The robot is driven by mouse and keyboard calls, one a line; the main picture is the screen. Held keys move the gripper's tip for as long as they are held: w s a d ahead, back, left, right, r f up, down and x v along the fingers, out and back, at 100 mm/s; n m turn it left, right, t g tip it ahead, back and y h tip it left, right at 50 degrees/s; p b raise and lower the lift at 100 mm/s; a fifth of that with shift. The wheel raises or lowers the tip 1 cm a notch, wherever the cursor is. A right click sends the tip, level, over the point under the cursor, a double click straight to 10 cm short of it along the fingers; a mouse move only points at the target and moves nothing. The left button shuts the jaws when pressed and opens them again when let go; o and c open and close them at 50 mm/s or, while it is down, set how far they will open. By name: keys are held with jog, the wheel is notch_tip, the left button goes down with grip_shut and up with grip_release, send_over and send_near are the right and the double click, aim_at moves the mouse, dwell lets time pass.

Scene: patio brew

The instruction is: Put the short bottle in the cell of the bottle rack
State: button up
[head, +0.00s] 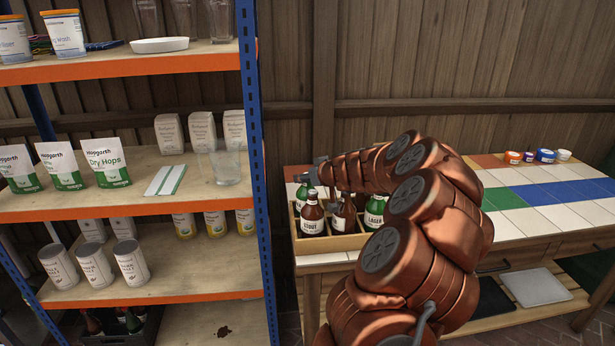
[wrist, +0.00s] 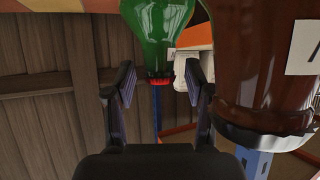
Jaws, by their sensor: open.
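The wooden bottle rack (head: 330,244) stands on the tiled table with several bottles in its cells. A brown stout bottle (head: 312,218) is front left, another brown bottle (head: 342,214) is beside it, and a green lager bottle (head: 374,213) is to the right. A green bottle (head: 302,196) is at the back left. Which one is the short bottle is unclear. My gripper (head: 308,182) is open above the rack's left side. In the wrist view, which looks upside down, a green bottle's red cap (wrist: 160,79) shows between the open fingertips (wrist: 160,88); contact is not visible.
A large brown bottle (wrist: 262,70) is close beside the right finger in the wrist view. A shelf unit with a blue post (head: 257,150) stands left of the table. Small colored jars (head: 528,157) sit at the table's back right; the tiles (head: 540,195) before them are clear.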

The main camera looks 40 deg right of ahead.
jog(key=b+v, duration=0.1)
jog(key=v, duration=1)
jog(key=shift+s, duration=0.25)
jog(key=shift+a, duration=0.1)
jog(key=w+a+n+g+y, duration=0.1)
jog(key=w+a+n+y, duration=0.25)
jog(key=a, duration=1.45)
jog(key=s+a+f+g+y, duration=0.2)
jog(key=s+a, duration=0.1)
jog(key=a, duration=0.6)
jog(key=s+a+f+g+y, duration=0.2)
jog(key=s+a+f+g, duration=0.1)
jog(key=a, duration=0.6)
jog(key=s+a+f+n+g, duration=0.1)
jog(key=s+a+f+g, duration=0.2)
jog(key=s+a, duration=0.4)
jog(key=s+d+f+m+g+h, duration=0.1)
jog(key=s+g+h, duration=0.1)
jog(key=s, duration=0.7)
jog(key=s+d+f+g+h, duration=0.1)
jog(key=s+f+g+h, duration=0.1)
jog(key=s, duration=0.8)
jog(key=shift+s+f+m+g, duration=0.25)
jog(key=shift+f+m+g, duration=0.1)
jog(key=shift+g, duration=0.15)
